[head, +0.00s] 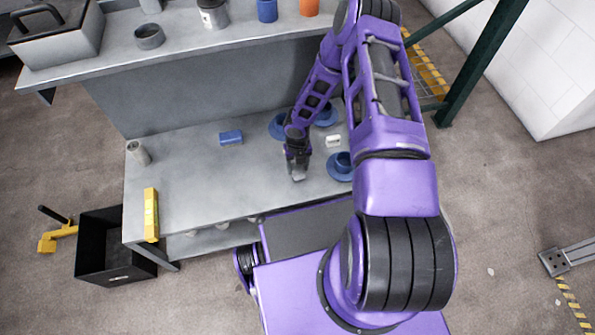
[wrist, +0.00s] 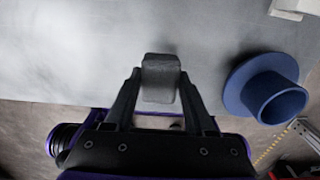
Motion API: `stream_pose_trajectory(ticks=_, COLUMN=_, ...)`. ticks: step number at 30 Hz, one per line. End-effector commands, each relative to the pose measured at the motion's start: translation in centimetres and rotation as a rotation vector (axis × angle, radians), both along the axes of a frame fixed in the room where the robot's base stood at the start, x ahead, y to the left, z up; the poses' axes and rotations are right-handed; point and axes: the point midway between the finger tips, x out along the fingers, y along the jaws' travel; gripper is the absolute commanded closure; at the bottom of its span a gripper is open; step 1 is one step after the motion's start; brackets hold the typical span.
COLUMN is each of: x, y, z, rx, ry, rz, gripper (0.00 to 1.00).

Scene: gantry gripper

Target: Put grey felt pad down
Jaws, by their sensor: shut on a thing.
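The grey felt pad (wrist: 161,68) is a small, rounded grey block between the fingertips in the wrist view. My gripper (wrist: 160,84) is shut on it. In the head view my gripper (head: 297,170) is over the front part of the grey workbench (head: 210,190), with the pad (head: 298,178) at its tips. I cannot tell whether the pad touches the bench top. Bare bench surface lies around the pad.
A blue flanged part (head: 341,167) stands close on the right, also in the wrist view (wrist: 268,92). More blue flanged parts (head: 279,124) and a white block (head: 333,141) are behind. A blue block (head: 231,137) and yellow level (head: 151,214) lie left; the bench between is clear.

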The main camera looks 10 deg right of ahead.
Motion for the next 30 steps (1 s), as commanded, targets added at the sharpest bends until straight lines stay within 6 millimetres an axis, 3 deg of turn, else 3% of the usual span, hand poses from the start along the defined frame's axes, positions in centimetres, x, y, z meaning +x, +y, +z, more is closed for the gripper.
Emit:
stream_pose_trajectory(ticks=4, x=-0.1, y=0.1, z=-2.6, rx=0.001, ry=0.002, rz=0.000, gripper=0.97)
stream_pose_trajectory(ticks=11, x=0.0, y=0.0, z=-2.6, rx=0.001, ry=0.000, rz=0.001, gripper=0.97)
stream_pose_trajectory(ticks=12, x=0.0, y=0.0, z=-2.6, rx=0.001, ry=0.000, rz=0.000, gripper=0.38)
stream_pose_trajectory(ticks=16, x=0.0, y=0.0, z=-2.6, rx=0.001, ry=0.000, rz=0.000, gripper=0.15)
stream_pose_trajectory(ticks=28, x=-0.1, y=0.0, z=-3.1, rx=0.001, ry=0.002, rz=0.000, gripper=0.15)
stream_pose_trajectory(ticks=30, x=0.1, y=0.0, z=-1.8, rx=0.000, ry=-0.001, rz=0.001, gripper=0.15)
